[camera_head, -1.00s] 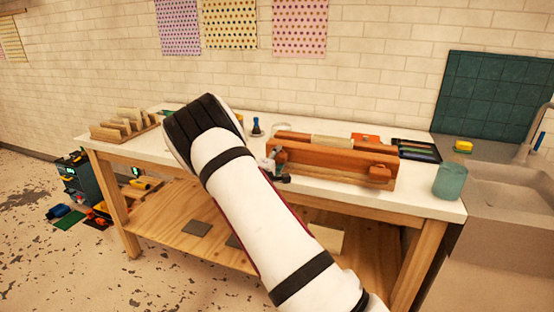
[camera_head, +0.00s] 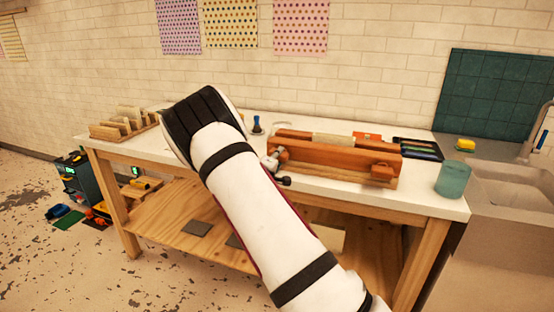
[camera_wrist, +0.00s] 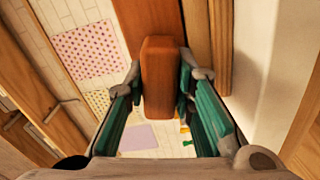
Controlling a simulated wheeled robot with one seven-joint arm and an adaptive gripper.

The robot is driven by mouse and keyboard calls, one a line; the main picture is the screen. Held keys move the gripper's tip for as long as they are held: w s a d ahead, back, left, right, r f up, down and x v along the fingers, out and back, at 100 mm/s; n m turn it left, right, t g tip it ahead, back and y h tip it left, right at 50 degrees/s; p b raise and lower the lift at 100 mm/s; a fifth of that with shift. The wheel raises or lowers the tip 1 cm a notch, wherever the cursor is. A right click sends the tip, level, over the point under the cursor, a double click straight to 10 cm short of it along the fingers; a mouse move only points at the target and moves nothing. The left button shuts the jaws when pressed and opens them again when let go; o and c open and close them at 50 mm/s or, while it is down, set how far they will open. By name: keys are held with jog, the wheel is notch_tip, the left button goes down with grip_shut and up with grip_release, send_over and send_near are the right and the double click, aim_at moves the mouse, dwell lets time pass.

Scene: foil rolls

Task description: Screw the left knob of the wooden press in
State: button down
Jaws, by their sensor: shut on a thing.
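The wooden press (camera_head: 335,155) lies on the white-topped workbench, a long orange-brown bar along its front. Its right knob (camera_head: 382,172) shows at the right end of the bar. My gripper (camera_head: 277,163) is at the bar's left end, partly hidden behind my arm. In the wrist view, the left knob (camera_wrist: 160,78) is a reddish-brown block between the teal-padded fingers of my gripper (camera_wrist: 160,90). The fingers are closed against both its sides. The brown bar (camera_wrist: 154,22) is just beyond it; the gap between knob and bar cannot be judged.
A wooden rack (camera_head: 125,125) stands at the bench's left end. A small blue-topped item (camera_head: 257,127) stands behind my arm. A dark tray (camera_head: 417,149) and a teal cup (camera_head: 453,179) are to the press's right. A sink (camera_head: 508,178) adjoins the bench.

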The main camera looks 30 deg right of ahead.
jog(key=m+b, duration=0.1)
jog(key=m, duration=0.1)
jog(key=m+b, duration=0.1)
jog(key=m, duration=0.1)
jog(key=shift+d+m, duration=0.2)
jog(key=shift+m, duration=0.2)
jog(key=m+b, duration=0.2)
jog(key=m, duration=0.1)
jog(key=shift+m, duration=0.3)
jog(key=m+b, duration=0.2)
jog(key=m, duration=0.1)
jog(key=shift+f+m, duration=0.1)
jog(key=shift+m, duration=0.2)
jog(key=m+b, duration=0.3)
jog(key=shift+f+m, duration=0.1)
jog(key=shift+m, duration=0.2)
jog(key=m+b, duration=0.3)
jog(key=b, duration=0.1)
jog(key=shift+f+m, duration=0.15)
jog(key=shift+m, duration=0.25)
jog(key=m+b, duration=0.4)
jog(key=b, duration=0.1)
jog(key=shift+f+b, duration=0.1)
jog(key=shift+b, duration=0.3)
jog(key=m+b, duration=0.4)
jog(key=shift+a+b, duration=0.1)
jog(key=shift+b, duration=0.25)
jog(key=m+b, duration=0.3)
jog(key=b, duration=0.1)
jog(key=shift+m, duration=0.3)
